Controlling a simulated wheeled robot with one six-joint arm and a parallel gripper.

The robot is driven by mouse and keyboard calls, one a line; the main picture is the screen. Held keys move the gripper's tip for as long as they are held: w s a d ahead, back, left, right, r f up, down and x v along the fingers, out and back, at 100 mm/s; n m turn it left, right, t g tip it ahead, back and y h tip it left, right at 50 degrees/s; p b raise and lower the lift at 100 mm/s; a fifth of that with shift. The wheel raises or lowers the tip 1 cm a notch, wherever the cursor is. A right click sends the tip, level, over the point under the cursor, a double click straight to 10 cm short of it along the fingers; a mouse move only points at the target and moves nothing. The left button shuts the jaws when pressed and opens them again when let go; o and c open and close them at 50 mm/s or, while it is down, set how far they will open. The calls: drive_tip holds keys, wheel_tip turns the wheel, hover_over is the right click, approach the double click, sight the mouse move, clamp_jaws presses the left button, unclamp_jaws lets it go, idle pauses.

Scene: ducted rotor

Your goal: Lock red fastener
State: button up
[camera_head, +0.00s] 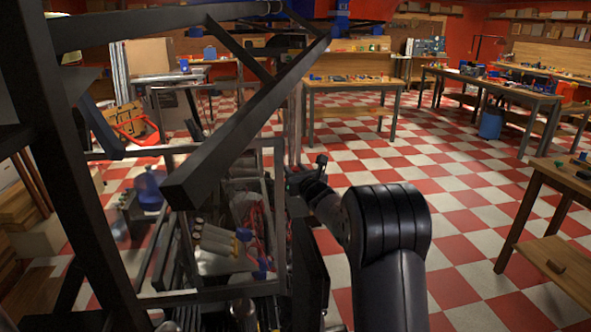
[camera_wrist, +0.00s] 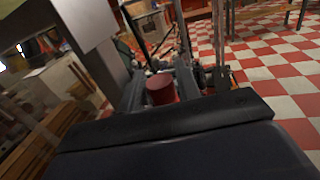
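The red fastener (camera_wrist: 161,88) looks like a short red cylinder in the middle of the wrist view, just beyond the dark edge of my wrist. Dark gripper parts (camera_wrist: 186,84) show close around and beside it. I cannot tell whether they touch it. In the head view my black arm reaches forward from the lower right, and my gripper (camera_head: 308,178) is at the right side of the black frame (camera_head: 232,283). The fingertips are small and dark there, so their opening is unclear. I cannot make out the red fastener in the head view.
Thick black bars (camera_head: 248,125) cross the left and upper head view near my arm. Inside the frame are grey cylinders (camera_head: 218,243) and red wires. A wooden table (camera_head: 553,185) stands at the right. The red and white checkered floor (camera_head: 440,215) between is open.

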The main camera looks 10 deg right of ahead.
drive_tip(key=shift+c, duration=0.2)
clamp_jaws()
